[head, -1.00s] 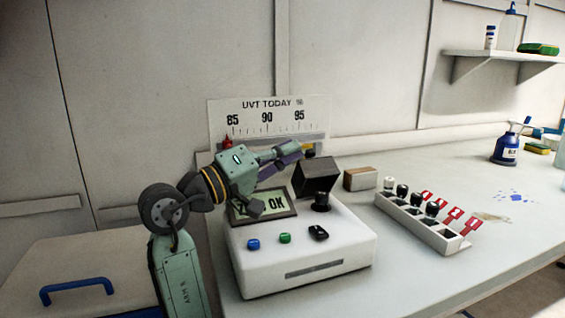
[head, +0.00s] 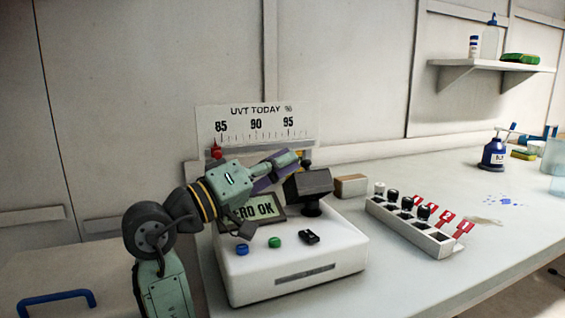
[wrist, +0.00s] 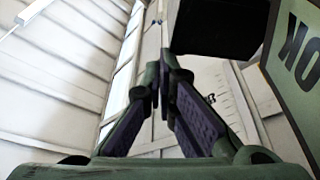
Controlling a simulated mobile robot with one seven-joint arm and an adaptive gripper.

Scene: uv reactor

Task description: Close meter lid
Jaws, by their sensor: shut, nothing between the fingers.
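The white meter (head: 300,272) stands on the bench with its screen reading "ZERO OK" (head: 258,208). Its black lid (head: 308,184) is open, tilted up above a dark round post or port (head: 311,208). My gripper (head: 295,160) is shut and empty, its fingertips at the lid's upper left edge, seemingly just behind it. I cannot tell whether they touch. In the wrist view the fingertips (wrist: 161,82) meet just below and left of the black lid (wrist: 218,28), and the screen (wrist: 295,60) shows at right.
The UVT scale board (head: 255,124) stands behind the meter, with a red marker (head: 215,151). A wooden block (head: 350,186) lies right of the lid. A white rack (head: 410,225) with black-capped vials and red tags stands farther right. The bench's front right is clear.

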